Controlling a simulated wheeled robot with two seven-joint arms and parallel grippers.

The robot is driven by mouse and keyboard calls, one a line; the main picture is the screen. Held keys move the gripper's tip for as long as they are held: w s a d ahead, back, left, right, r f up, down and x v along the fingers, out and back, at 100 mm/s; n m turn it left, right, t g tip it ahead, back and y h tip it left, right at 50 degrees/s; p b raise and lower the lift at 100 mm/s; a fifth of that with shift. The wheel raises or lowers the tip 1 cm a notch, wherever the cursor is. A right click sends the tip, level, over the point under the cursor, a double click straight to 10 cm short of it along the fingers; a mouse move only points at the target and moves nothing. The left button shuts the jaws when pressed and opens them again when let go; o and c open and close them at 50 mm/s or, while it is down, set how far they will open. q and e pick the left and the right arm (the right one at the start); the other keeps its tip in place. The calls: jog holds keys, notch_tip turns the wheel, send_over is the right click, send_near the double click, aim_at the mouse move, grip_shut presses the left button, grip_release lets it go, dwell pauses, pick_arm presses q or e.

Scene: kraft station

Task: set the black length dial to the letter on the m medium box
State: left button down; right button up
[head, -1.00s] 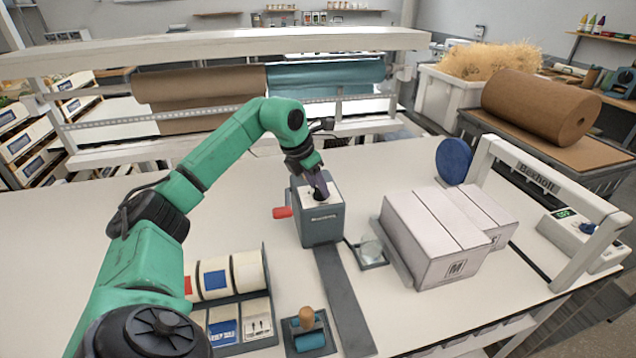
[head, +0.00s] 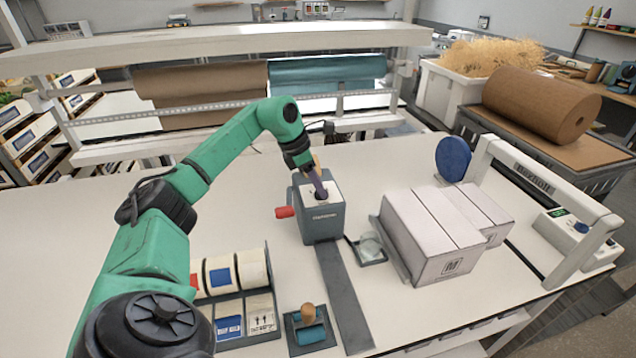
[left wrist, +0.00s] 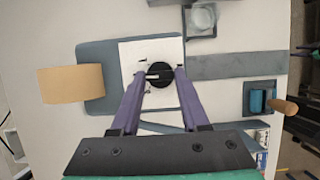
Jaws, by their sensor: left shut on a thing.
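The black length dial (left wrist: 160,77) sits on the white top plate of the grey tape dispenser (head: 320,222). My left gripper (head: 321,194) reaches down onto the dial from above. In the left wrist view its two purple fingers (left wrist: 160,72) are on either side of the dial, shut on it. A pale pointer line shows across the dial, but the marks around it are too small to read. In the head view the fingers largely hide the dial. The medium box (head: 440,262), marked with an M, stands right of the dispenser. My right gripper is out of view.
A red handle (head: 284,212) sticks out left of the dispenser. A glass dish (head: 370,247) stands between dispenser and box. A label rack (head: 247,310) and a wooden-handled roller (head: 308,330) are in front. Another box (head: 488,213) stands behind the M box.

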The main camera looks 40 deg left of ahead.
pick_arm(q)
jog(key=shift+r, duration=0.1)
jog(key=shift+c, duration=2)
grip_release()
jog(key=shift+a+r, duration=0.1)
jog(key=shift+r, duration=0.05)
jog(key=b+v, duration=0.1)
jog(key=v, duration=0.4)
jog(key=shift+s+r+b, duration=0.1)
jog(key=shift+r+b, duration=0.05)
jog(key=shift+b, duration=0.15)
jog(key=v, duration=0.9)
jog(key=shift+f, duration=0.25)
